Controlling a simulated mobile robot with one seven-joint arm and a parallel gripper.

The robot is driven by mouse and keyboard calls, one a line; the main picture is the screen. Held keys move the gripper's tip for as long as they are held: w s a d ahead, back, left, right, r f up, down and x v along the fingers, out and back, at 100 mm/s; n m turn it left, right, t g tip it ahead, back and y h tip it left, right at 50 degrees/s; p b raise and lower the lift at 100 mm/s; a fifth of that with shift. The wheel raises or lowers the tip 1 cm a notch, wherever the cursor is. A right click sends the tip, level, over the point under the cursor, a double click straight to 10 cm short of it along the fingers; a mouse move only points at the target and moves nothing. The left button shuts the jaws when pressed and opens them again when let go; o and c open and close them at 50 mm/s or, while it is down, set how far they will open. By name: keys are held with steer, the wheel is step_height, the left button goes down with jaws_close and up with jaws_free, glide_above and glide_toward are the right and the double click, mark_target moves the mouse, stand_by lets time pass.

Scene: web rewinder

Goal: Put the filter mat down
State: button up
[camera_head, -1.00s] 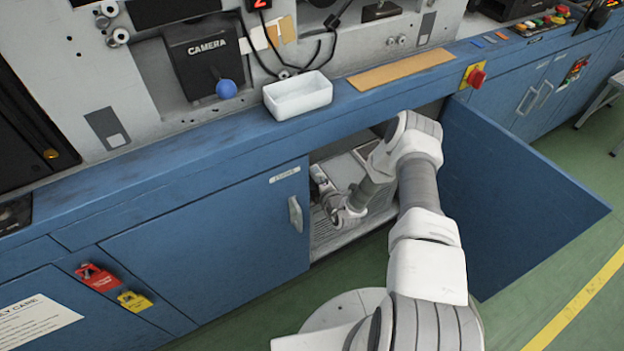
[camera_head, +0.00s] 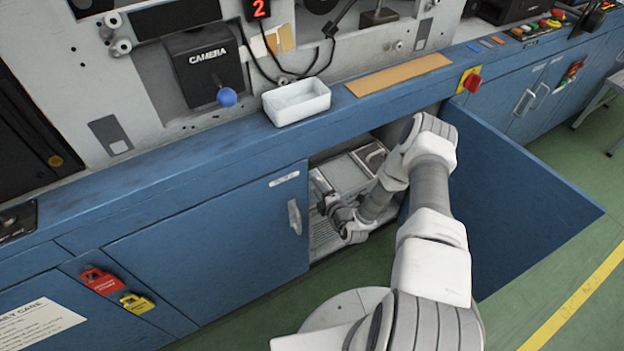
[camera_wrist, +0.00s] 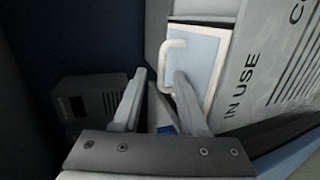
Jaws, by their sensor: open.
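A flat pale-blue panel with a cream frame and a loop handle, which looks like the filter mat (camera_wrist: 208,55), lies beyond my fingers in the wrist view. In the head view a pale framed panel (camera_head: 374,154) shows at the back right of the open cabinet. My gripper (camera_wrist: 160,100) is open; its right finger overlaps the panel in the picture, and I cannot tell whether they touch. In the head view my gripper (camera_head: 322,190) is inside the cabinet at its left side, partly hidden by the cabinet front.
A dark vented box (camera_wrist: 92,100) is on the left. The open blue door (camera_head: 520,200) flanks my arm on the right; the closed door (camera_head: 210,245) is on the left. A white tray (camera_head: 297,103) sits on the ledge above.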

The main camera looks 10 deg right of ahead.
steer(key=p+v, duration=0.1)
steer(key=v, duration=0.6)
stand_by(0.4)
